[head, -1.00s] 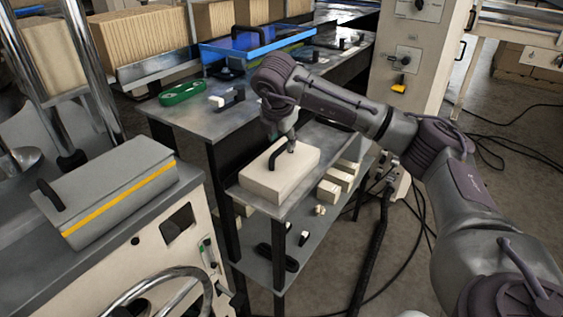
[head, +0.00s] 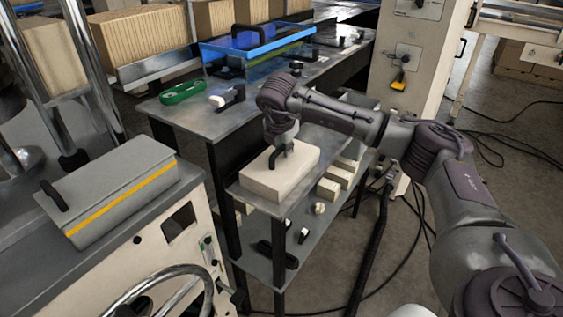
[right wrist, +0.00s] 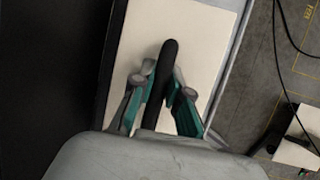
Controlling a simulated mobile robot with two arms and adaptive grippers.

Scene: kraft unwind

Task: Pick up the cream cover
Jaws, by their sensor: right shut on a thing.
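The cream cover (head: 263,184) is a pale block with a black bar handle on top. It lies on the upper level of a small grey stand in the middle of the head view. My right gripper (head: 283,151) is over the cover, shut on its black handle. In the right wrist view the teal-padded fingers of the gripper (right wrist: 162,88) are on either side of the handle, above the cover's pale top (right wrist: 203,38). The cover appears to rest flat on the stand. My left gripper is not in view.
A grey cover with a yellow stripe (head: 125,192) sits on the machine at left. Cream blocks (head: 328,189) lie right of the cover. Cables run along the floor at right.

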